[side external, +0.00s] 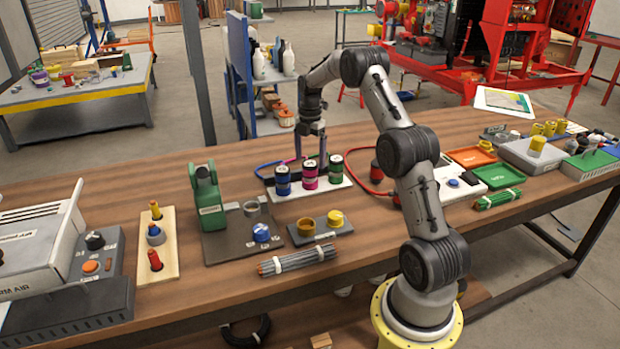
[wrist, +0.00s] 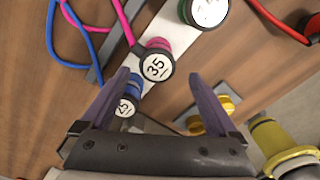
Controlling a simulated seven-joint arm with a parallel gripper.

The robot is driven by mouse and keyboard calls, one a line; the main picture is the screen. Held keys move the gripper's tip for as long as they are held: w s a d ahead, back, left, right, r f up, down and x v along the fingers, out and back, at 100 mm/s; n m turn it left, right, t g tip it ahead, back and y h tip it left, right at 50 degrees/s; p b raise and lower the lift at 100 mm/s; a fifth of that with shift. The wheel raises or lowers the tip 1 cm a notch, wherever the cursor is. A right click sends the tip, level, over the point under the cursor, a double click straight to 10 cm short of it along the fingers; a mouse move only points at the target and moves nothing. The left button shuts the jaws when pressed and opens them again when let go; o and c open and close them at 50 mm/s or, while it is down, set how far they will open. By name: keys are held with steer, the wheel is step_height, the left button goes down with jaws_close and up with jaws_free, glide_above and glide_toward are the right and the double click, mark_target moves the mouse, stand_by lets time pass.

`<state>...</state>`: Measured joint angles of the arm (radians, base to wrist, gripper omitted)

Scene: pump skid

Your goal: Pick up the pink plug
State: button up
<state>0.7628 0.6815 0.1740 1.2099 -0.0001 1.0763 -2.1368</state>
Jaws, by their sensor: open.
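The pink plug (side external: 310,177) stands upright in the white strip (side external: 334,187), between a blue plug (side external: 283,181) and a green plug (side external: 335,168). In the wrist view the pink plug (wrist: 156,64) shows a round white label reading 35 and has a pink cable. My gripper (side external: 311,153) is just above or behind it in the side view. In the wrist view my gripper (wrist: 158,75) is open and empty, its fingertips to either side of the plug's lower edge. The blue plug (wrist: 125,106) lies partly between the fingers, and the green plug (wrist: 204,12) is cut by the top edge.
A grey block with yellow round parts (side external: 322,229) is in front of the strip. A green machine (side external: 206,198) stands to the left. A red cable (side external: 366,186) and a red plug (side external: 376,170) are to the right. Bare wooden tabletop (side external: 382,216) shows near my arm.

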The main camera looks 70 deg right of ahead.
mark_target(310, 163)
steer(key=f, duration=0.5)
steer(key=shift+w+d+f, duration=0.1)
steer(key=shift+w+d, duration=0.05)
steer(key=shift+d, duration=0.2)
jaws_close()
